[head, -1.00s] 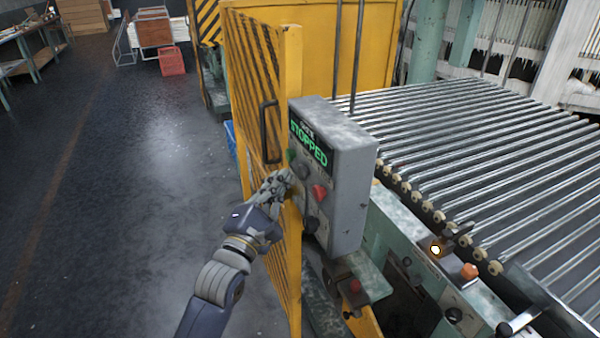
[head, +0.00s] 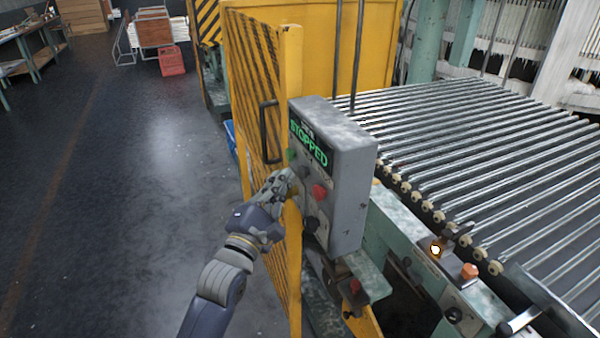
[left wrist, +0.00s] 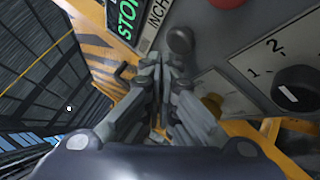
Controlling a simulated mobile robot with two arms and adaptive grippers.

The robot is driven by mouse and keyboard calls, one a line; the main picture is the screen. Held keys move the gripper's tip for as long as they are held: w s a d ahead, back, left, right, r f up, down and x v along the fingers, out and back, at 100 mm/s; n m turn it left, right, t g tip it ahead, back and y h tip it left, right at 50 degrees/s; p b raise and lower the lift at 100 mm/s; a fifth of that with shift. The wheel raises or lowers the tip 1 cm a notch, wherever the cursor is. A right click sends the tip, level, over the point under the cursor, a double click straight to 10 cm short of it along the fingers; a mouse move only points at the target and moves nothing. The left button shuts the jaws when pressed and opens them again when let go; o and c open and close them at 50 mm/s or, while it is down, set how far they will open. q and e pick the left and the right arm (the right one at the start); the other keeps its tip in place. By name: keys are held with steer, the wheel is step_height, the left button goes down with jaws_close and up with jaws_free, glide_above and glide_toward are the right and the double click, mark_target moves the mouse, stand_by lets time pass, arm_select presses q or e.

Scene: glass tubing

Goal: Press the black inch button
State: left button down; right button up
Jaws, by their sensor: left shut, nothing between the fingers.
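The black inch button (head: 304,172) sits on the grey control box (head: 349,190), between a green button and a red button. It also shows in the left wrist view as a dark round knob (left wrist: 180,40) beside the INCH label. My left gripper (head: 288,178) is shut and empty, with its fingertips close to the front of the box, just lower left of the button. In the left wrist view the fingertips (left wrist: 166,62) are just below the button. I cannot tell whether they touch it. My right gripper is not in view.
The box display (head: 308,143) reads STOPPED. A red button (head: 319,191) and a black selector knob (head: 311,223) are close by on the box. A yellow mesh guard (head: 252,90) stands left of it, and a roller conveyor (head: 470,150) lies right.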

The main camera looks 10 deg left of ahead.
arm_select(q)
steer(key=shift+w+d, duration=0.1)
steer(key=shift+d, duration=0.05)
stand_by(0.4)
steer(key=shift+w+d, duration=0.15)
steer(key=shift+d, duration=0.1)
